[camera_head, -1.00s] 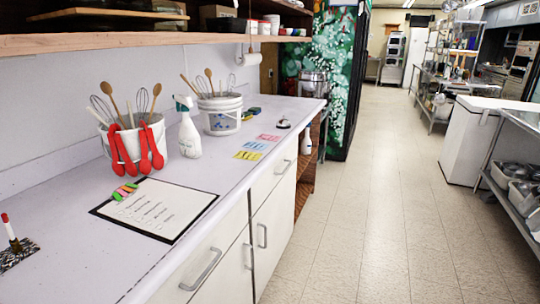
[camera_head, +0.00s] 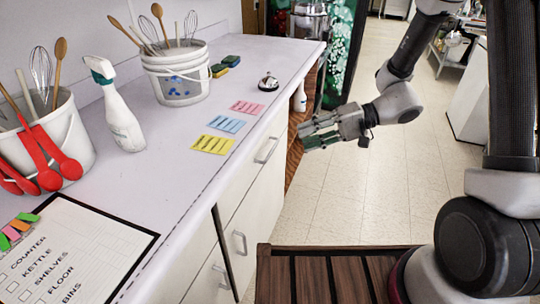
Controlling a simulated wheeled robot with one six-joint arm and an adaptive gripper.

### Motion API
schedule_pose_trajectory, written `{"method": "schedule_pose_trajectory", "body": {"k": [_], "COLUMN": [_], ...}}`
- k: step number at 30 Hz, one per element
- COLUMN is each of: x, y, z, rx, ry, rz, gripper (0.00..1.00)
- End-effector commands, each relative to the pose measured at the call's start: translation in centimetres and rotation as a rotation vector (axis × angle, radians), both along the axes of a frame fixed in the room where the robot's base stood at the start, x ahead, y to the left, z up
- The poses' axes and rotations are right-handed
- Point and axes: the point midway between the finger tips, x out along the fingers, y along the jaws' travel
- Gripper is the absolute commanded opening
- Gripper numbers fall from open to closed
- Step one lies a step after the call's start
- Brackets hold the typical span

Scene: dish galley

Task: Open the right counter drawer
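The right counter drawer is the white drawer front (camera_head: 245,172) under the far part of the counter. It is closed, flush with the counter front. Its silver bar handle (camera_head: 266,151) is in plain view. My gripper (camera_head: 304,137) is to the right of the handle, apart from it, with its fingers pointing left towards the counter front. Nothing shows between the fingers, but they are small and seen at an angle, so how far apart they are is unclear.
Cabinet doors with handles (camera_head: 239,243) are below, closed. On the counter are a spray bottle (camera_head: 122,115), utensil buckets (camera_head: 177,75), a bell (camera_head: 268,82), sticky notes (camera_head: 212,144) and a clipboard (camera_head: 145,250). The tiled floor (camera_head: 345,200) beside the counter is clear.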

Motion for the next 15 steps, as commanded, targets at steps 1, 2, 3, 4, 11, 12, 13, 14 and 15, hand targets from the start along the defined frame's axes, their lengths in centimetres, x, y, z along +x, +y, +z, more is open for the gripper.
{"method": "schedule_pose_trajectory", "body": {"k": [1, 2, 3, 4, 11, 12, 13, 14, 15], "x": [1.5, 2.5, 3.7, 4.6, 8.6, 8.9, 9.1, 9.2, 9.4], "y": [1.0, 1.6, 2.2, 2.5, 3.6, 3.6, 3.7, 3.7, 3.9], "z": [-2.4, -3.6, -5.2, -6.4, -13.5, -14.2, -14.6, -14.9, -15.2], "rx": [0.049, 0.076, 0.107, 0.124, 0.178, 0.178, 0.179, 0.179, 0.179], "ry": [0.014, 0.011, 0.004, -0.002, -0.048, -0.053, -0.056, -0.058, -0.061], "rz": [-0.048, -0.080, -0.124, -0.155, -0.342, -0.358, -0.367, -0.374, -0.381], "gripper": [0.31, 0.31, 0.31, 0.31, 0.31, 0.31, 0.31, 0.31, 0.31]}}
